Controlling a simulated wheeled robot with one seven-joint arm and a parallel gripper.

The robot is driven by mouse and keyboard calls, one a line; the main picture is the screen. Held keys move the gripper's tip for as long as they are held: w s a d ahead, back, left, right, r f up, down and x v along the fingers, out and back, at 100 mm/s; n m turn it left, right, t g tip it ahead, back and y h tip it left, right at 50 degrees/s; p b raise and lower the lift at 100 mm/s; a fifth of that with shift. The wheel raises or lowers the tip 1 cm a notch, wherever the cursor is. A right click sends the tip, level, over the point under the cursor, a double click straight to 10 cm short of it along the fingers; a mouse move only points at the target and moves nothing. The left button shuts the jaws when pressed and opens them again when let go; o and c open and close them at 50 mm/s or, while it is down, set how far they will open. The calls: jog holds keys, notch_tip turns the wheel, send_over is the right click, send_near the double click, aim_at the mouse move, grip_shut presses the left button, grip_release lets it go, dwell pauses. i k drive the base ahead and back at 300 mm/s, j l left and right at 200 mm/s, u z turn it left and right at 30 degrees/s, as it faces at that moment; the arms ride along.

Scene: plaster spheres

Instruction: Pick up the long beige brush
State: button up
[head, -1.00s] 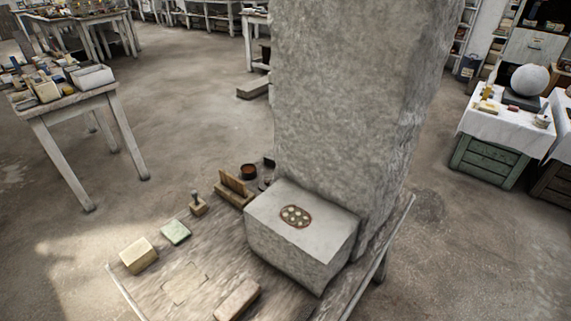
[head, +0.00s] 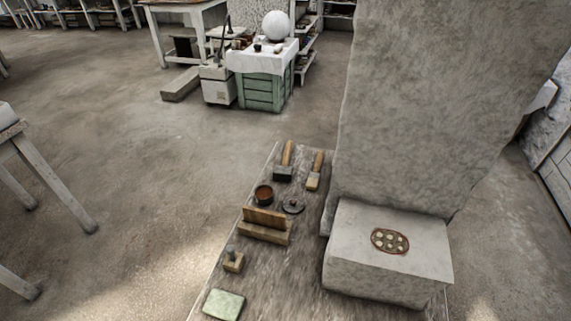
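No object is clearly recognisable as a long beige brush. On the wooden worktable (head: 285,275), a long beige-brown piece (head: 264,232) lies with a darker brown strip standing along its top; it may be a brush. Farther back, a tool with a wooden handle and a pale beige head (head: 313,182) lies beside a dark-headed hammer (head: 284,172); I cannot tell whether it is a brush. My gripper is not in view.
A tall rough stone block (head: 430,110) and a low stone block (head: 385,285) bearing an oval palette (head: 390,241) fill the right. A brown pot (head: 264,194), a dark disc (head: 293,206), a small stamp-like tool (head: 233,261) and a green pad (head: 224,304) share the worktable. Open floor (head: 120,150) lies left.

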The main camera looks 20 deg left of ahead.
aim_at(313, 180)
jog(key=u, duration=1.45)
jog(key=i+j+u, duration=0.1)
jog(key=j, duration=0.35)
jog(key=i+j+u, duration=0.15)
jog(key=i+j, duration=0.15)
jog(key=j, duration=0.15)
jog(key=i+j+u, duration=0.1)
jog(key=j, duration=0.3)
jog(key=i+j+u, duration=0.1)
jog(key=i+j, duration=0.25)
jog(key=i+j+z, duration=0.15)
jog(key=i, duration=0.4)
jog(key=i+j+z, duration=0.2)
jog(key=i, duration=0.3)
jog(key=i+j+z, duration=0.15)
jog(key=i, duration=0.4)
jog(key=i+l+z, duration=0.2)
jog(key=i+z, duration=0.25)
jog(key=i+l+z, duration=0.1)
jog(key=i+z, duration=0.4)
jog(key=i+j+z, duration=0.1)
jog(key=i+z, duration=0.35)
jog(key=i+j+z, duration=0.25)
jog(key=z, duration=0.25)
jog(key=i+j+z, duration=0.15)
jog(key=i+z, duration=0.35)
jog(key=i+j+z, duration=0.3)
jog(key=i+z, duration=0.2)
